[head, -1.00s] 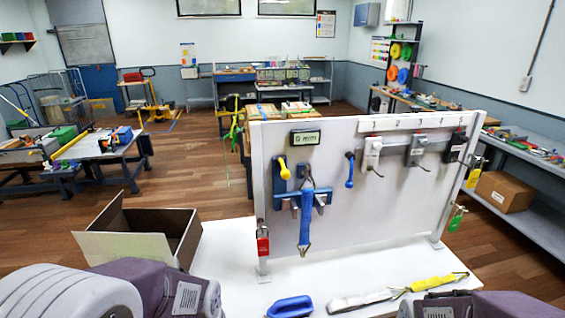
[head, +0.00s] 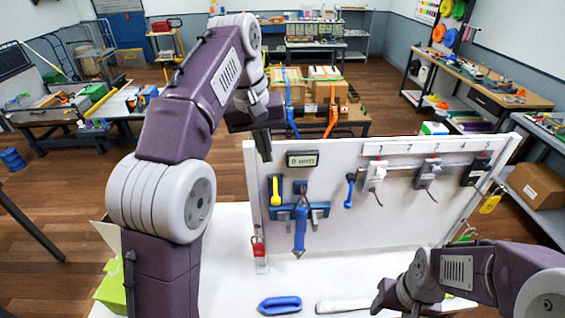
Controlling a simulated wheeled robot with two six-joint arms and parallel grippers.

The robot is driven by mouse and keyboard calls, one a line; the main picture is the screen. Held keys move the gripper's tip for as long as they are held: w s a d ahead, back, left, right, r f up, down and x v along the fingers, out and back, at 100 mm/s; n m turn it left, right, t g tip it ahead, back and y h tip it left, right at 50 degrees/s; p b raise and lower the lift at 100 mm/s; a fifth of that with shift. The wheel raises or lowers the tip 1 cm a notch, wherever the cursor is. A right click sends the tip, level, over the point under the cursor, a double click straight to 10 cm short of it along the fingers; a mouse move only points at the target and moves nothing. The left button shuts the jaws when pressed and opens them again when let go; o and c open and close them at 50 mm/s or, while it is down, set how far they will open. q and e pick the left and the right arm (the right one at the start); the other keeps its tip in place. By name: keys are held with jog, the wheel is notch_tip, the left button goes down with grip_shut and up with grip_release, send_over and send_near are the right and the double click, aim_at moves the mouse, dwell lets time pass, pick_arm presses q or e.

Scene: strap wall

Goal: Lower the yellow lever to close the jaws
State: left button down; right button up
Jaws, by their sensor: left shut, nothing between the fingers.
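The yellow lever (head: 276,192) is on a small blue plate at the left of the white upright panel (head: 400,225). Below and right of it, a blue clamp with grey jaws (head: 318,212) is fixed to the panel. A blue strap (head: 300,232) hangs down at the jaws' middle; I cannot tell how wide the jaws stand. My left gripper (head: 264,152) is shut and empty, pointing down near the panel's top left corner, above and apart from the lever. My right gripper (head: 378,302) is low in front of the panel, its fingers mostly hidden.
A display (head: 302,159) sits above the clamp. A blue-handled lever (head: 349,190) and a row of numbered grey and black devices (head: 427,172) are to the right. A red padlock (head: 258,247) hangs at the left post. A blue handle (head: 280,305) and a pale strap (head: 345,305) lie on the white tabletop.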

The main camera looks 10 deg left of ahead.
pick_arm(q)
jog(key=shift+s+a, duration=0.7)
jog(key=shift+s, duration=0.35)
jog(key=b, duration=0.2)
send_near(274, 198)
jog(key=f, duration=0.4)
jog(key=w+f, duration=0.1)
jog(key=shift+d+f+p, duration=0.35)
jog(key=shift+d+f, duration=0.05)
jog(key=shift+w+d+f, duration=0.1)
jog(key=shift+w+f, duration=0.05)
jog(key=shift+f, duration=0.3)
pick_arm(e)
jog(key=shift+s+a+f, duration=0.15)
jog(key=shift+s+a, duration=0.15)
jog(key=shift+s, duration=0.25)
